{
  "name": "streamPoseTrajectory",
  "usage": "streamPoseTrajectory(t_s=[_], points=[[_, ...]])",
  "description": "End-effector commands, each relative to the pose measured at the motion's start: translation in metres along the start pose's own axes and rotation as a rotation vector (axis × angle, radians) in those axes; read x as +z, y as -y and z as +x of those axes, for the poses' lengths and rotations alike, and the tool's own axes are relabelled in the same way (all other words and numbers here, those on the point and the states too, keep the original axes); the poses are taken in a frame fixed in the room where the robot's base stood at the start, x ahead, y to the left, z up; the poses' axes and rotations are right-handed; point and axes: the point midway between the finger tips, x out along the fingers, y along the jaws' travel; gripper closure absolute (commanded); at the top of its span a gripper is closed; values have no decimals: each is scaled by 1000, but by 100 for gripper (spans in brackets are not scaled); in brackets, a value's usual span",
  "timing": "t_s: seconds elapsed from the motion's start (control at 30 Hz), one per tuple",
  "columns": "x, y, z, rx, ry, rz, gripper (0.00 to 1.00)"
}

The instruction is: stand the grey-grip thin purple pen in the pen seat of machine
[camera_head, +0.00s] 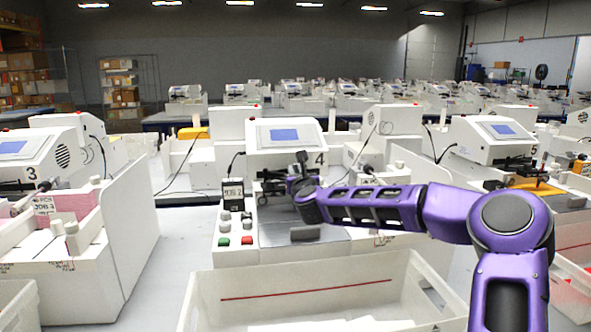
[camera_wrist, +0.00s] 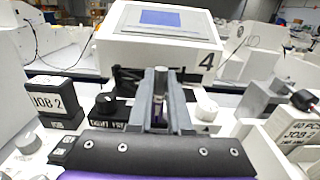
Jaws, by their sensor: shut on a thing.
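Machine 4 (camera_head: 285,133) stands in front of me, a white plotter with a blue screen. It fills the middle of the wrist view (camera_wrist: 155,50). My gripper (camera_head: 298,180) is at the front of this machine, below the screen housing. In the wrist view my gripper (camera_wrist: 160,98) shows as grey fingers, closed on a thin pen (camera_wrist: 158,112). Only a small purplish part of the pen shows between the fingers. Its grey grip and tip are hidden. The pen seat is hidden behind my gripper, so I cannot tell whether the pen touches it.
A control panel with a green button (camera_head: 223,241), a red button (camera_head: 247,240) and a JOB 2 block (camera_head: 232,192) is left of my gripper. A white bin (camera_head: 320,290) stands in front of the machine. Machine 3 (camera_head: 40,150) is at left, another at right.

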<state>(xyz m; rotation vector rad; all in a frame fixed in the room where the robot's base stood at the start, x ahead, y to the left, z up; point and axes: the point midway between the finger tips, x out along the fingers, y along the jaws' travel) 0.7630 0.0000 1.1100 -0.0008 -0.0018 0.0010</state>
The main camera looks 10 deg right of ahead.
Motion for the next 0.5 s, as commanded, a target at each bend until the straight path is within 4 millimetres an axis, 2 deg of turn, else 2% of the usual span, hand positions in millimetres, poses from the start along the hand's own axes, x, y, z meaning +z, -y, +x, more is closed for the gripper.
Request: streamPoseTrajectory(t_s=[0.03, 0.07, 0.23, 0.5], points=[[-1, 0, 0, 0, 0, 0, 100], [-1, 0, 0, 0, 0, 0, 80], [-1, 0, 0, 0, 0, 0, 49], [-1, 0, 0, 0, 0, 0, 48]])
